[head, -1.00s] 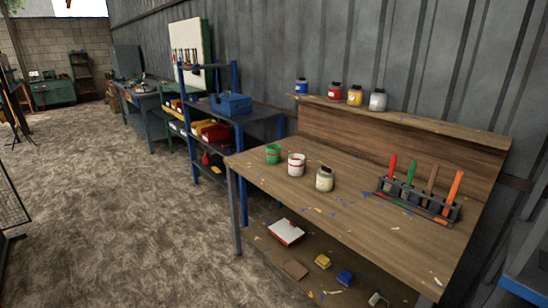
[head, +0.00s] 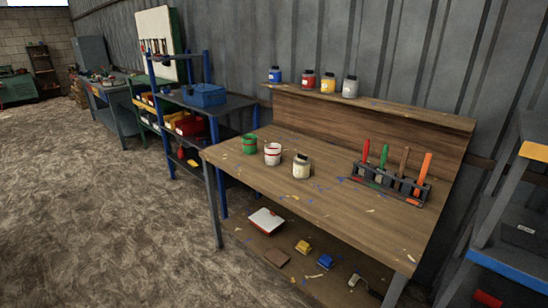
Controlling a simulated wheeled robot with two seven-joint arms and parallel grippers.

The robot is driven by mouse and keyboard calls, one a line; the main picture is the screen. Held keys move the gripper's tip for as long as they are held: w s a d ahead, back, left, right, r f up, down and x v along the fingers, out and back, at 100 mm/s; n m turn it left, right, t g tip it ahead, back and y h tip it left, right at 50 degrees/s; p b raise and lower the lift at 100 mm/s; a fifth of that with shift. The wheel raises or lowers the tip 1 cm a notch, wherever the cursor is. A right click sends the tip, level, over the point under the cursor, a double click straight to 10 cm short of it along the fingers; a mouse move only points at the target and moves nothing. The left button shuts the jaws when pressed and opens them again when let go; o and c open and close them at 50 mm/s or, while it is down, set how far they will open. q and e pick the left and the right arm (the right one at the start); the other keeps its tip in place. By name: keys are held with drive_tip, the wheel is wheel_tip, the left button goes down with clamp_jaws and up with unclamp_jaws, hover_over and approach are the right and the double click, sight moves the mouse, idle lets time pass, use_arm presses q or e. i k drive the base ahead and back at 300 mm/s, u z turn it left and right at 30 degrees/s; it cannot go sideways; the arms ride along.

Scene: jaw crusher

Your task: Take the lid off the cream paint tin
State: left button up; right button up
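The cream paint tin (head: 302,167) stands upright on the wooden workbench (head: 330,210), the rightmost of three tins in a row. Its top looks greyish and closed, but it is too small to make out the lid's edge. A white tin with a red rim (head: 272,155) stands to its left, and a green tin (head: 249,145) stands left of that. Neither of my grippers is in view.
A rack of coloured-handled tools (head: 390,186) stands on the bench's right side. Several jars line the back shelf (head: 400,106), including a red one (head: 308,79). A blue shelving unit (head: 215,140) is left of the bench. The floor in front (head: 100,220) is clear.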

sight(300, 159)
drive_tip(key=u, duration=0.7)
drive_tip(key=i, duration=0.9)
drive_tip(key=u, duration=0.4)
drive_tip(key=i, duration=0.75)
drive_tip(key=z, duration=0.85)
drive_tip(key=i, duration=0.55)
drive_tip(key=z, duration=0.55)
